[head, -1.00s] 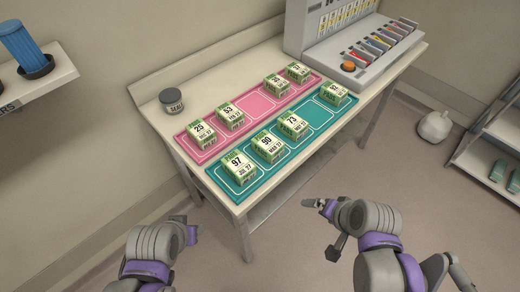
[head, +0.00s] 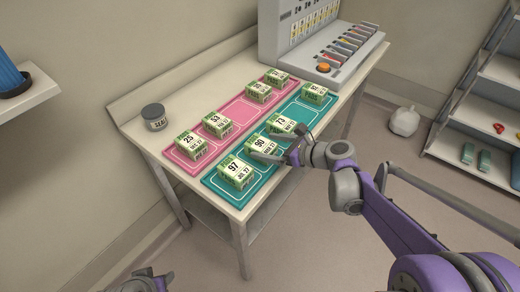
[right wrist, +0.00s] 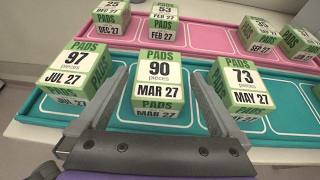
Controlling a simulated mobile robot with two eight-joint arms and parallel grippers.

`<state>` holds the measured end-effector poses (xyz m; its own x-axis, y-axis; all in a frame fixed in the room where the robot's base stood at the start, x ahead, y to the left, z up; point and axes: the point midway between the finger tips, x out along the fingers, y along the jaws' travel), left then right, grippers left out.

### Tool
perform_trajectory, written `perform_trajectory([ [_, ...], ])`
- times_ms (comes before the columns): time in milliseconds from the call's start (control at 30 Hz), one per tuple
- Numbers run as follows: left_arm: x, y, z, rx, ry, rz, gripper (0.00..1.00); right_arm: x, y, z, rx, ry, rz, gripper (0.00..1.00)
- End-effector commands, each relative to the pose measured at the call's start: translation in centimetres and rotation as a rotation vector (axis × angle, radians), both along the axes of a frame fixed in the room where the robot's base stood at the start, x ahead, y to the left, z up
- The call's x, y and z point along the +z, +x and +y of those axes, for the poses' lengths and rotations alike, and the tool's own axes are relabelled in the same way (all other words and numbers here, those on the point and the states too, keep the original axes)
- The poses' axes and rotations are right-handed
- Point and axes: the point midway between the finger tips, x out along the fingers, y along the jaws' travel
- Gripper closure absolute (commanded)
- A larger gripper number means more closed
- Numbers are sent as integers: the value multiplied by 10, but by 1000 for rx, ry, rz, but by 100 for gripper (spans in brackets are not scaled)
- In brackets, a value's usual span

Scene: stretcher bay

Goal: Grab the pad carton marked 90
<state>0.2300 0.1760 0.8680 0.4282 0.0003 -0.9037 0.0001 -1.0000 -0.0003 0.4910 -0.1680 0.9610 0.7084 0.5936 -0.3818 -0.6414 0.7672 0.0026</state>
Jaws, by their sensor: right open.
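The pad carton marked 90 (head: 262,146) is green and white and sits on the teal mat (head: 219,192), between the cartons marked 97 (head: 236,172) and 73 (head: 282,125). In the right wrist view the carton marked 90 (right wrist: 160,78) stands upright, its 90 face towards me. My right gripper (head: 272,146) is open, and in the right wrist view its fingers (right wrist: 160,92) lie one on each side of that carton, apart from it. In the head view a finger partly covers the carton.
Cartons marked 25 (head: 191,146) and 53 (head: 217,124) stand on the pink mat (head: 243,112) behind. A grey jar (head: 154,117) stands at the table's left. Neighbouring cartons leave narrow gaps.

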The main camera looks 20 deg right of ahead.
Motion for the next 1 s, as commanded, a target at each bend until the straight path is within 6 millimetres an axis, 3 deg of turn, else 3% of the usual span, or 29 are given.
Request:
perform_trajectory([
  [433, 1, 0, 0, 0, 0, 0, 50, -18, 38, 32, 3, -1, 0, 0],
  [733, 1, 0, 0, 0, 0, 0, 50, -20, 41, 35, 1, -2, 0, 0],
  [1000, 1, 0, 0, 0, 0, 0, 50, -20, 41, 35, 1, -2, 0, 47],
])
